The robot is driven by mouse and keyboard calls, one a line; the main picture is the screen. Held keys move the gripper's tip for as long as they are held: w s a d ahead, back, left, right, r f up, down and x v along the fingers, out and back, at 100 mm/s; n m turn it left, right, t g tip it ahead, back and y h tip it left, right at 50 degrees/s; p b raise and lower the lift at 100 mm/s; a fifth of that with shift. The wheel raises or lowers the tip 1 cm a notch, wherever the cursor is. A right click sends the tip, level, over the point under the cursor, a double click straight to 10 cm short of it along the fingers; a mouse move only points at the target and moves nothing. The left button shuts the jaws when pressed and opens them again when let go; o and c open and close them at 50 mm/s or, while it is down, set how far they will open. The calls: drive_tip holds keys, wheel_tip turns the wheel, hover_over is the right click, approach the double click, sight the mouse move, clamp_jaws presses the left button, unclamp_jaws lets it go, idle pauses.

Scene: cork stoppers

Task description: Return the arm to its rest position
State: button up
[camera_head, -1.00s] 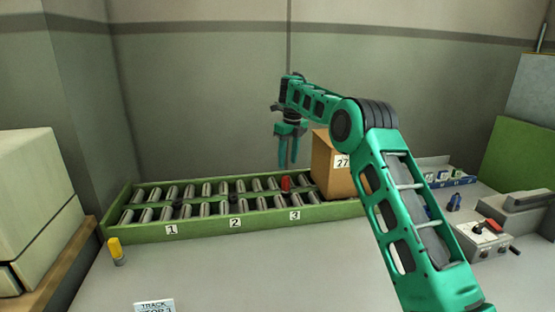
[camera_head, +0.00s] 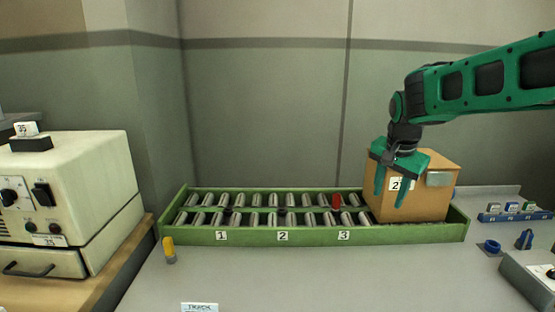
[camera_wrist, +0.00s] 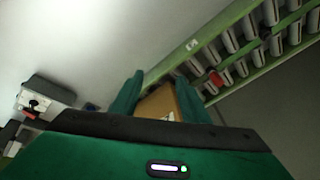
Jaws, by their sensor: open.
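My green gripper (camera_head: 390,182) is open and hangs in front of the brown box (camera_head: 436,196) at the right end of the green roller track, partly covering the box's number label. My arm reaches in from the right edge of the head view. In the wrist view, my gripper's fingers (camera_wrist: 158,95) stand apart, with the box (camera_wrist: 160,103) visible between and beyond them. I cannot see anything held between the fingers.
The green track (camera_head: 283,236) has silver rollers, labels 1, 2 and 3, and a red piece (camera_head: 336,201). A yellow-topped peg (camera_head: 169,250) stands at its front left. A cream machine (camera_head: 75,190) is at left. Small blue parts (camera_head: 524,240) and a grey control box (camera_head: 530,277) lie right.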

drive_tip(key=s+f+n+t+y, duration=0.1)
drive_tip(key=s+f+n, duration=0.35)
drive_tip(key=s, duration=0.55)
drive_tip(key=s+f+n, duration=0.3)
drive_tip(key=s+n, duration=0.3)
drive_tip(key=s, duration=0.4)
drive_tip(key=s+d+m+g, duration=0.2)
drive_tip(key=s+d, duration=0.3)
drive_tip(key=s, duration=0.3)
drive_tip(key=s+d+f+m+g, duration=0.1)
drive_tip(key=s+d+m, duration=0.3)
drive_tip(key=s, duration=0.5)
drive_tip(key=shift+d+f+m+g, duration=0.3)
drive_tip(key=shift+d+g, duration=0.4)
drive_tip(key=shift+d, duration=0.3)
